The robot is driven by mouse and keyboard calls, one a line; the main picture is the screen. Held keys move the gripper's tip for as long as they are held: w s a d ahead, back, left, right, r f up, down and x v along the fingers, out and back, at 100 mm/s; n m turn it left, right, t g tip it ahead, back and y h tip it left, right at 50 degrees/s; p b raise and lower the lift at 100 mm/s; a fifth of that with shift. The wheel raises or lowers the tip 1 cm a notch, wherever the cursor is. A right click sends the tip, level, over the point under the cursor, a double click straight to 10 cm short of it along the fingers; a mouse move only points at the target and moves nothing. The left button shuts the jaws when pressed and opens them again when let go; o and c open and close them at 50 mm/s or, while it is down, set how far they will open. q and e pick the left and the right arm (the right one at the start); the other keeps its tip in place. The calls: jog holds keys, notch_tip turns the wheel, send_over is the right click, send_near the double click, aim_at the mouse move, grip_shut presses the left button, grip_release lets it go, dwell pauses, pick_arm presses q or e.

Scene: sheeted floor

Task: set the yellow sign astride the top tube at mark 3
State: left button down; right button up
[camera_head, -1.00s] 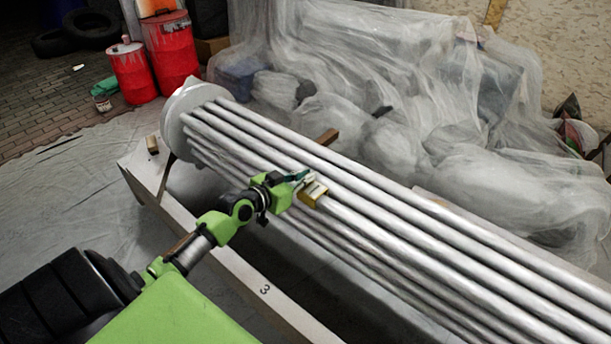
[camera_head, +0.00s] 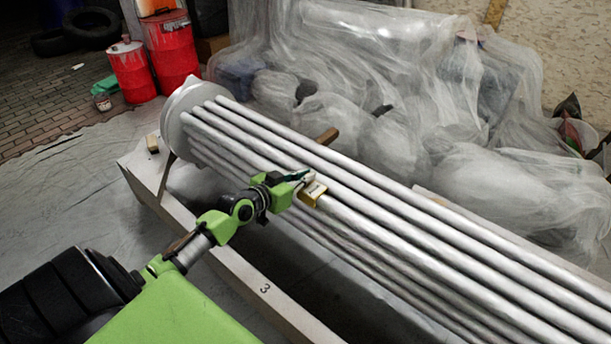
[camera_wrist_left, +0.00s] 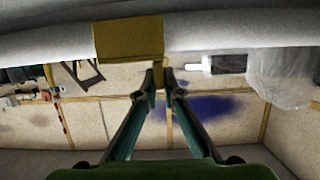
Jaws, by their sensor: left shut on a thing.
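The yellow sign (camera_head: 311,193) is a small folded piece at the tubes, at the tip of my left gripper (camera_head: 300,177). In the left wrist view the yellow sign (camera_wrist_left: 128,39) lies across a pale tube (camera_wrist_left: 215,36). My left gripper (camera_wrist_left: 159,82) is shut on a narrow yellow part below it. Whether the sign rests on the tube or hangs just off it, I cannot tell. The bundle of grey tubes (camera_head: 400,232) runs from a round end plate to the lower right. Mark 3 (camera_head: 265,288) is on the pale beam in front. My right gripper is not in view.
The pale beam (camera_head: 228,262) runs along the near side of the tubes. Plastic sheeting (camera_head: 360,70) covers bulky things behind them. Red drums (camera_head: 132,72) stand at the back left. A wooden piece (camera_head: 327,136) sticks out beyond the tubes.

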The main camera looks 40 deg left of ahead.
pick_arm(q)
jog(key=c, duration=2.1)
grip_release()
jog(key=shift+s, duration=0.1)
jog(key=d+v, duration=0.1)
jog(key=v, duration=1)
jog(key=shift+s+a+r, duration=0.2)
jog(key=shift+s+a, duration=0.15)
jog(key=shift+a, duration=0.15)
